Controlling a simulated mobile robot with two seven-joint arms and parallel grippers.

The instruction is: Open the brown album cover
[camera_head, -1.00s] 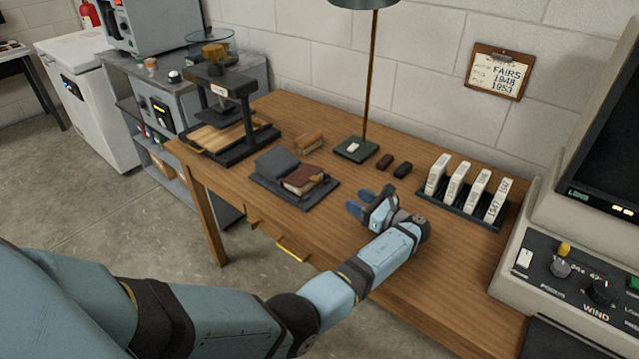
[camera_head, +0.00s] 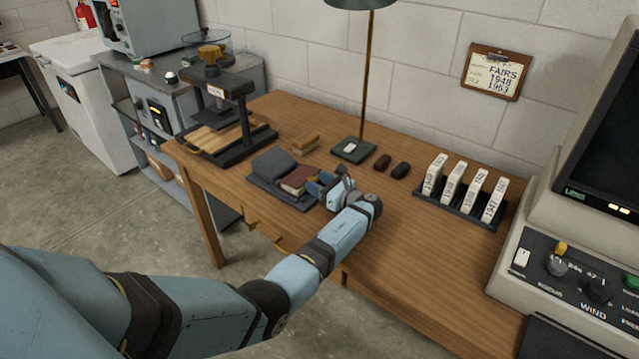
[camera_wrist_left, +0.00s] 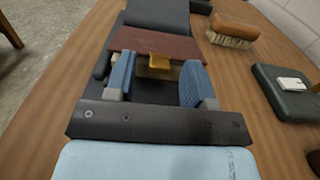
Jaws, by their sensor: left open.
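The brown album (camera_head: 301,178) lies closed on a dark grey cradle (camera_head: 258,180) on the wooden desk. In the left wrist view its red-brown cover (camera_wrist_left: 160,44) shows, with a small brass-coloured tab (camera_wrist_left: 159,61) at the near edge and pale pages below it. My left gripper (camera_head: 320,184) is open at the right-hand edge of the album. In the left wrist view its two blue fingers (camera_wrist_left: 157,78) stand apart, one on each side of the tab. I cannot tell whether they touch the album. My right gripper is not in view.
A brush (camera_head: 305,142) lies behind the album, and the green lamp base (camera_head: 352,151) stands behind right. A copy stand (camera_head: 228,140) is at left. The front right desk is clear.

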